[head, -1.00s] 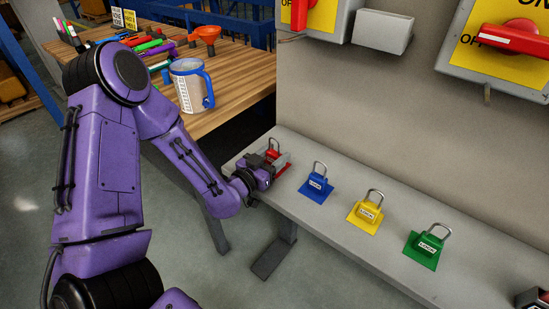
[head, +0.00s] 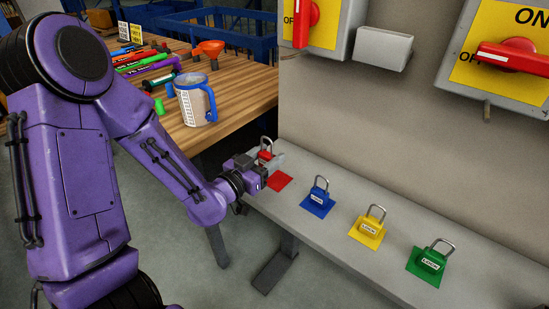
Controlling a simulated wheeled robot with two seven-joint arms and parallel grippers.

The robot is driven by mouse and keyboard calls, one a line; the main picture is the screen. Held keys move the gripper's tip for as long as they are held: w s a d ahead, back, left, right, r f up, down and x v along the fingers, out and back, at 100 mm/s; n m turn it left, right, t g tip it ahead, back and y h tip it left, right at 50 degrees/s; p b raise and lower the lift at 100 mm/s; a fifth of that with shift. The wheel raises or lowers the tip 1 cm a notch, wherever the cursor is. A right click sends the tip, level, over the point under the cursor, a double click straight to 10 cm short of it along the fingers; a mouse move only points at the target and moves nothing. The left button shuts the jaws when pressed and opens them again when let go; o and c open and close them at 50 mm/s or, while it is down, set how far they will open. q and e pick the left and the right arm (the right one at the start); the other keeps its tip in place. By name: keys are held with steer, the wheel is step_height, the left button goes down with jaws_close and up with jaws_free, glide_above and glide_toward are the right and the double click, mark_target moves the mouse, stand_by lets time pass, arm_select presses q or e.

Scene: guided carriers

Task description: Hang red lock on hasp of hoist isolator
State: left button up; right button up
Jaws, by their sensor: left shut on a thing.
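The red lock (head: 265,156) is in my left gripper (head: 268,162), at the far left end of the grey shelf. It is raised a little above its red mat (head: 279,181), which lies bare. Its shackle points up; the gripper hides part of its body. Two isolators hang on the wall. The left one (head: 322,30) has a red handle pointing up and is cut off by the top edge. The right one (head: 505,60) has its red handle lying level, and a small hasp (head: 487,110) below its box. I cannot tell which is the hoist isolator. My right gripper is not in view.
A blue lock (head: 318,191), a yellow lock (head: 371,224) and a green lock (head: 431,257) stand on matching mats along the grey shelf (head: 335,222). An empty-looking grey box (head: 383,51) is on the wall. A wooden table with a mug (head: 194,102) and markers stands behind my left arm.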

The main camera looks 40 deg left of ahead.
arm_select(q)
steer(key=s+a+p, duration=0.1)
steer(key=s+p, duration=1.2)
steer(key=s, duration=0.3)
steer(key=shift+s+a, duration=0.15)
